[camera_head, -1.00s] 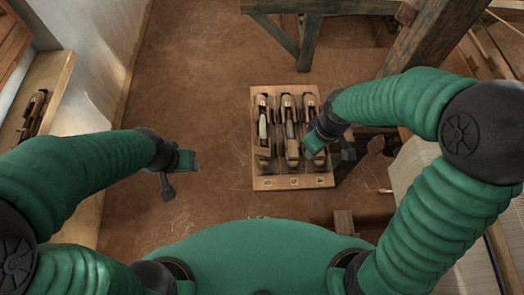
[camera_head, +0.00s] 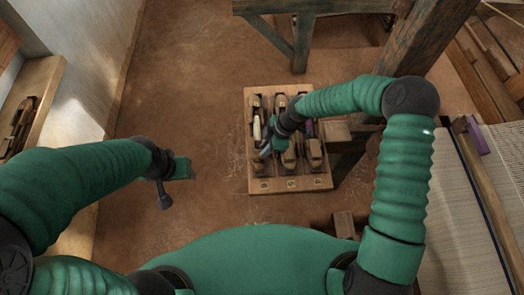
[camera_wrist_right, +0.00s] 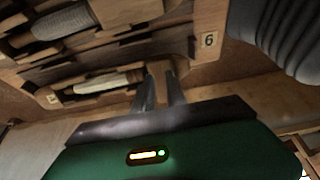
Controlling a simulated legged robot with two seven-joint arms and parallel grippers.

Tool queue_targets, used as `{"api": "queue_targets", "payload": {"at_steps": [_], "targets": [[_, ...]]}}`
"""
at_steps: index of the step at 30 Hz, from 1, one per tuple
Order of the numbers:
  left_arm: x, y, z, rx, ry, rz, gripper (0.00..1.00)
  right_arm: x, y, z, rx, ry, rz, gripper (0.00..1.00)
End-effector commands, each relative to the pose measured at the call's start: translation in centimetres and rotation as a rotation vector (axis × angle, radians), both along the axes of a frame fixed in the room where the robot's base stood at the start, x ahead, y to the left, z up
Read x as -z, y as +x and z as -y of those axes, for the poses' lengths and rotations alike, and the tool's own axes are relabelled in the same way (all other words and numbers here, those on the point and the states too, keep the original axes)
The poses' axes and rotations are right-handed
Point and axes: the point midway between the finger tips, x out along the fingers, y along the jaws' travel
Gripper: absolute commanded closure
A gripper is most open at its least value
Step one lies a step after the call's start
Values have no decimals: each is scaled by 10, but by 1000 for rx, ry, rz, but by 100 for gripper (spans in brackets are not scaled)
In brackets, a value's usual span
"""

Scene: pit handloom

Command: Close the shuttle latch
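A wooden rack (camera_head: 256,184) on the floor holds three wooden shuttles side by side. The left shuttle (camera_head: 257,106) has a pale bobbin, and the right shuttle (camera_head: 314,154) shows some purple. My right arm partly covers the middle shuttle (camera_head: 289,158). My right gripper (camera_head: 266,149) is over the rack between the left and middle shuttles. In the right wrist view its two fingers (camera_wrist_right: 161,75) stand slightly apart and empty, beside the end of the pale-bobbin shuttle (camera_wrist_right: 105,83). I cannot make out the latch. My left gripper (camera_head: 170,180) hangs over bare floor left of the rack.
A blue-grey timber frame (camera_head: 303,45) stands behind the rack. Pale warp threads (camera_head: 455,215) stretch at the right. A wooden ledge (camera_head: 45,85) with a dark shuttle (camera_head: 20,125) runs along the left wall. The floor between ledge and rack is clear.

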Motion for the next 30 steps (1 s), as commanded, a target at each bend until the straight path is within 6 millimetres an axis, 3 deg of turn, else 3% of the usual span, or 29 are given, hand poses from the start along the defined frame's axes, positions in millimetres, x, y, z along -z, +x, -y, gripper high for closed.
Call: {"api": "queue_targets", "payload": {"at_steps": [3, 7, 14, 18, 30], "targets": [[0, 0, 0, 0, 0, 0, 50, 18, 0, -8, -1, 0, -1, 83], [0, 0, 0, 0, 0, 0, 50, 26, 0, -11, -1, -1, 0, 83], [0, 0, 0, 0, 0, 0, 50, 27, 0, -12, -1, -1, 1, 83], [0, 0, 0, 0, 0, 0, 50, 27, 0, -11, 0, -1, 1, 100], [0, 0, 0, 0, 0, 0, 50, 26, 0, -11, 4, -1, -1, 100]]}}
